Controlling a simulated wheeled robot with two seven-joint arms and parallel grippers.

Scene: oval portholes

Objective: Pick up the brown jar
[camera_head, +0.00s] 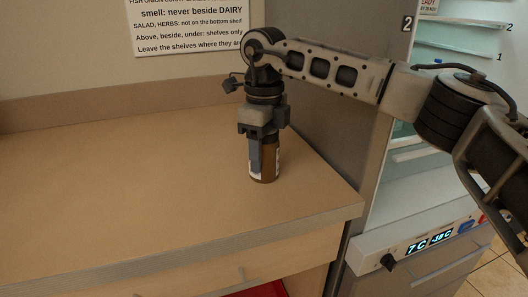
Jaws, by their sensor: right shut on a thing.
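The brown jar (269,167) stands upright near the right end of the wooden counter, with a pale label partly showing. My right gripper (262,150) comes down over it from above and is shut on it. The fingers cover the jar's upper part and some of its front. The jar's base appears at the counter surface; I cannot tell whether it touches. My left gripper is not in the view.
The counter (130,185) is clear to the left of the jar. A refrigerator with open shelves (440,100) and a lit temperature panel (430,243) stands to the right. A printed notice (190,25) hangs on the wall behind. Something red (262,289) shows below the counter.

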